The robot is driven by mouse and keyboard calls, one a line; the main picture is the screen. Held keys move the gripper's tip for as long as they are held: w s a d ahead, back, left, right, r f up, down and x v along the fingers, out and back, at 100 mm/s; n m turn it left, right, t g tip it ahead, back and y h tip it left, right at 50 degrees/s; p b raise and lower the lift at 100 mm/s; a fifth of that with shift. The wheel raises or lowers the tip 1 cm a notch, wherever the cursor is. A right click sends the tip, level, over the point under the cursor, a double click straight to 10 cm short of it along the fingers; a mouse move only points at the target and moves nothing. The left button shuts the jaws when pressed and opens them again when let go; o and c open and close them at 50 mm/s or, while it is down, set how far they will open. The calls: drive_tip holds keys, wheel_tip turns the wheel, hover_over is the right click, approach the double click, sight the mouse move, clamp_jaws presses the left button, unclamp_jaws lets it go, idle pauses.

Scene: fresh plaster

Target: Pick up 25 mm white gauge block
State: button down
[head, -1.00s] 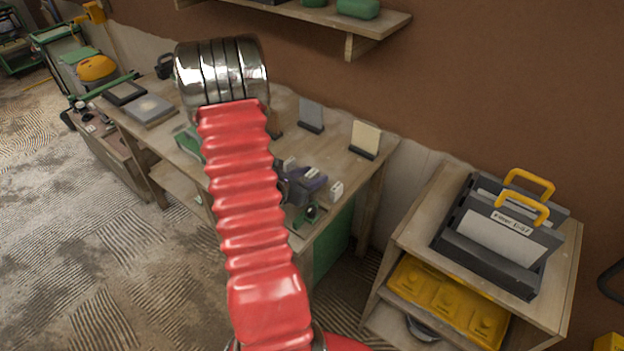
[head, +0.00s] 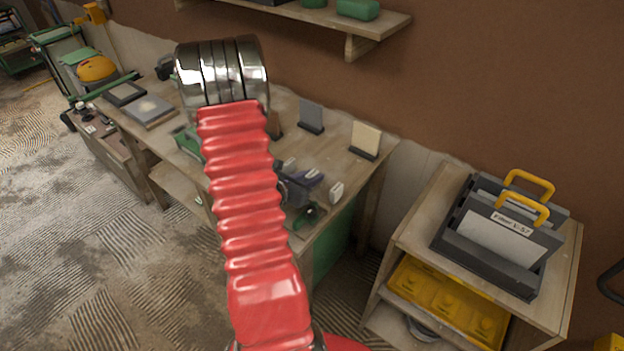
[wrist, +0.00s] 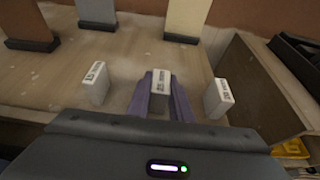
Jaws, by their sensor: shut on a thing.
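My gripper (wrist: 160,98), with purple fingers, is shut on the middle white gauge block (wrist: 160,79) at the front of the workbench. A finger lies along each side of this block. Its top label is too small to read with certainty. One more white block (wrist: 94,83) stands to the left and another (wrist: 219,98) to the right, both apart from the fingers. In the head view my gripper (head: 303,184) is small and partly hidden beyond my red arm. I cannot tell whether the held block still touches the bench.
Upright sample boards stand behind the blocks, a grey one (head: 311,116) and a cream one (head: 365,139). A side cabinet (head: 415,232) with a dark file holder (head: 500,235) stands to the right. A wall shelf (head: 375,22) hangs above. The bench between blocks and boards is clear.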

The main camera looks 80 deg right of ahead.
sight(313, 174)
drive_tip(key=shift+r, duration=0.2)
drive_tip(key=shift+r, duration=4.85)
drive_tip(key=shift+s, duration=0.15)
